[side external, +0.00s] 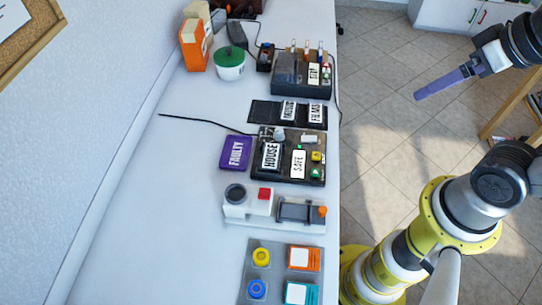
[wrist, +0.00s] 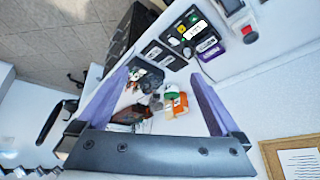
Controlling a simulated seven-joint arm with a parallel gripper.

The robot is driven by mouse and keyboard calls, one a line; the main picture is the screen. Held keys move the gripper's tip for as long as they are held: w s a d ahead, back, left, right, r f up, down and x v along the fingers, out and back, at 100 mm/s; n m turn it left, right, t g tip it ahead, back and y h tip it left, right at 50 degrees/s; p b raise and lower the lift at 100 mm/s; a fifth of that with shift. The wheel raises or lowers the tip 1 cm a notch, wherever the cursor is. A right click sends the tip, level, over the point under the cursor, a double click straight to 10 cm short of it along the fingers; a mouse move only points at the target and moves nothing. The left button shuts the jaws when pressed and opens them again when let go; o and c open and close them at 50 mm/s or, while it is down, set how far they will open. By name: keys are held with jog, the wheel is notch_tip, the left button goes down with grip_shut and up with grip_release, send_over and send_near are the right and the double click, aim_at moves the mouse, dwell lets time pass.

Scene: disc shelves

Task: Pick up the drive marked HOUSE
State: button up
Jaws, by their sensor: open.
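A drive with a white label reading HOUSE (side external: 271,156) stands in the left part of a black panel unit (side external: 318,143) on the white table. A similar drive (side external: 288,111) lies on the black tray behind it, its small label looking like MOUSE or HOUSE. A drive labelled FILMS (side external: 315,114) is beside that one. My gripper (side external: 440,85) is up over the floor, right of the table and apart from all drives. In the wrist view, its purple fingers (wrist: 158,75) are spread with nothing held between them.
A SAFE label (side external: 298,164) and several buttons are on the panel unit. A purple FAULTY tray (side external: 236,153) sits left of it. A dark drive rack (side external: 301,77) and a green-lidded pot (side external: 230,64) stand behind. A white device (side external: 273,207) is in front. The left table strip is mostly clear.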

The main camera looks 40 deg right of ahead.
jog(key=w+r+m, duration=0.4)
jog(key=w, duration=0.1)
jog(key=m+g, duration=0.3)
jog(key=g, duration=0.3)
send_over(271, 155)
notch_tip(271, 155, down, 21)
jog(key=f, duration=0.7)
jog(key=shift+a, duration=0.2)
jog(key=shift+d+f, duration=0.15)
jog(key=shift+f, duration=3.1)
